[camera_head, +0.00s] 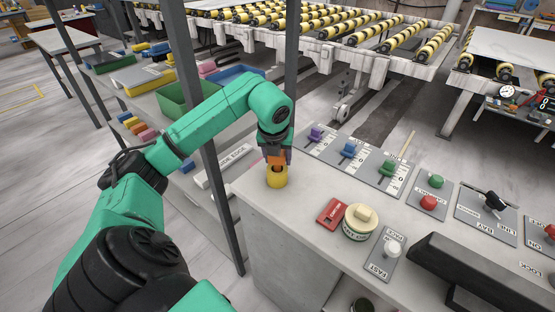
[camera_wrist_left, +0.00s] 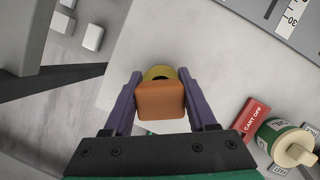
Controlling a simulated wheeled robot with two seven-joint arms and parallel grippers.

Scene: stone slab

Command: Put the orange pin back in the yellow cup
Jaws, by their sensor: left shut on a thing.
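The yellow cup (camera_head: 277,176) stands upright near the left end of the light stone slab (camera_head: 300,205). My left gripper (camera_head: 276,158) is just above the cup, pointing down, shut on the orange pin. In the left wrist view the pin's orange block head (camera_wrist_left: 161,100) sits between the two purple fingers, and part of the yellow cup (camera_wrist_left: 158,72) with its dark opening shows just beyond it. The pin's lower part is hidden, so I cannot tell whether it is inside the cup. My right gripper is not in view.
A red card (camera_head: 331,212) and a round green-and-cream container (camera_head: 359,221) lie right of the cup. Panels with purple, blue and green knobs (camera_head: 347,150) line the slab's back. A dark post (camera_head: 290,60) rises behind my left gripper.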

